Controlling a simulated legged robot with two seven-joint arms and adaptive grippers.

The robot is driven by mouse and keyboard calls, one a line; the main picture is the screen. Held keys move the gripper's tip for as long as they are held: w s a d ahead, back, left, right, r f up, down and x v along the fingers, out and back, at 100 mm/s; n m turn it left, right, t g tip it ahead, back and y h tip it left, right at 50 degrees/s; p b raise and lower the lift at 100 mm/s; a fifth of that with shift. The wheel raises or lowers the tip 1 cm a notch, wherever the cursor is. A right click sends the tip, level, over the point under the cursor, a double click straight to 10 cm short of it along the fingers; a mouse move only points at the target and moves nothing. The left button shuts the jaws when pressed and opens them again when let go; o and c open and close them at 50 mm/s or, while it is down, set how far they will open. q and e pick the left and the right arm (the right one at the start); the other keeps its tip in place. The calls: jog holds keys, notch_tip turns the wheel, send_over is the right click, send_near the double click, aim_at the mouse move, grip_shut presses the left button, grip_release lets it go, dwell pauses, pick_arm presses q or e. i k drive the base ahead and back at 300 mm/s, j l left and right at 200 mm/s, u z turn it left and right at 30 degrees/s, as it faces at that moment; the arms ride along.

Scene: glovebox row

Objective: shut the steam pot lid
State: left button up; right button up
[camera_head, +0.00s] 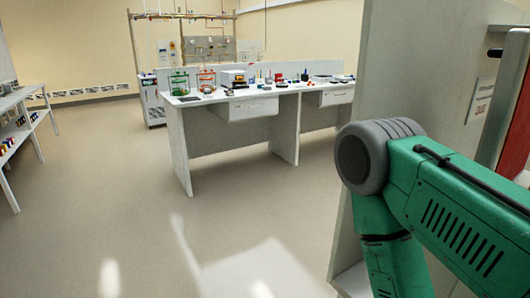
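I cannot make out a steam pot or its lid for certain. Several small items stand on the long white table (287,128) across the room, too small to tell apart surely. Among them are a green-framed item (179,82), an orange-framed item (206,80) and a yellow and black box-like item (233,78). A green arm link of mine with a grey joint fills the lower right. Neither of my grippers shows in the head view.
A tall pale panel (425,60) stands close on the right, beside my arm. A white bench (18,97) with a lower shelf runs along the left. A metal frame with pipes (183,16) stands at the back. The floor (110,190) at left and centre is clear.

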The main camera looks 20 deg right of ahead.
aim_at(504, 148)
jog(key=i+z, duration=0.2)
jog(key=z, duration=0.25)
jog(key=i+j+z, duration=0.2)
jog(key=z, duration=0.25)
jog(key=i+j+z, duration=0.2)
jog(key=z, duration=0.2)
jog(key=i+j+z, duration=0.1)
jog(key=j+z, duration=0.2)
jog(key=z, duration=0.15)
jog(key=i+j+z, duration=0.1)
jog(key=j+z, duration=0.2)
jog(key=z, duration=0.15)
jog(key=i+j+z, duration=0.15)
jog(key=z, duration=0.25)
jog(key=i+j+z, duration=0.2)
jog(key=z, duration=0.15)
